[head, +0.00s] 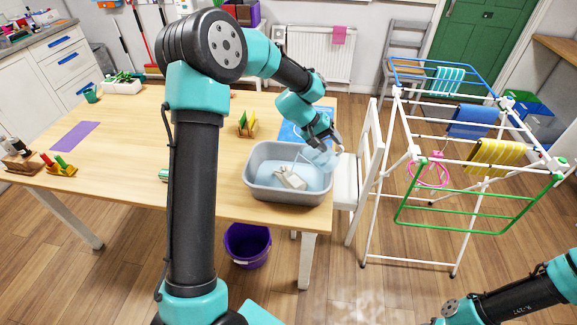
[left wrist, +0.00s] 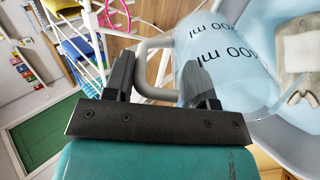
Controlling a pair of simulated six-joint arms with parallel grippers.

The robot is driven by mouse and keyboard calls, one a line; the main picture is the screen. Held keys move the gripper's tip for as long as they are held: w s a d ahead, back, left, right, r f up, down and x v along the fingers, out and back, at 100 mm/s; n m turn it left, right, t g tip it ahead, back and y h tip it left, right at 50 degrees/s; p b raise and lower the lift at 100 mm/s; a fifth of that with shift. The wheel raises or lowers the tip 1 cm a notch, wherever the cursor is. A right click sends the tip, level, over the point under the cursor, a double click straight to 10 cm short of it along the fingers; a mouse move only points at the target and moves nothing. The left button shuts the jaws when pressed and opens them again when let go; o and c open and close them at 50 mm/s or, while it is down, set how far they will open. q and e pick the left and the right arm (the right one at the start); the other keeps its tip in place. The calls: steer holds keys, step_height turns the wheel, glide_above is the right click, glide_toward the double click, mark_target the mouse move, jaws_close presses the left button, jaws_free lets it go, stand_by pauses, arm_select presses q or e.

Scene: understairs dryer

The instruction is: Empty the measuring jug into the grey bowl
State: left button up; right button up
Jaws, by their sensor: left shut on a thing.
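The grey bowl (head: 254,190) stands at the table's front right and holds pale blue water with a whitish object (head: 290,178) in it. The clear measuring jug (head: 322,157) is over the bowl's back right rim and looks tilted. My left gripper (head: 331,143) is shut on the jug's handle (left wrist: 155,94). In the left wrist view the jug (left wrist: 215,55) shows dark ml markings, with the bowl (left wrist: 283,125) beyond it. I cannot tell how much liquid is in the jug. My right gripper is out of view.
A blue mat (head: 290,131) lies behind the bowl. A white chair (head: 368,150) stands close to the table's right edge, and a drying rack (head: 400,160) is beyond it. A purple bucket (head: 247,247) stands on the floor. The table's left middle is mostly clear.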

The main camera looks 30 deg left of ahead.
arm_select(q)
steer(key=shift+s+a+t+h+p, duration=0.2)
steer(key=shift+a+t+h+p, duration=0.4)
steer(key=shift+h, duration=0.3)
stand_by(0.6)
steer(key=shift+s+a+r+h+p, duration=0.25)
steer(key=shift+a+r+h+p, duration=0.25)
steer(key=shift+h, duration=0.3)
stand_by(0.5)
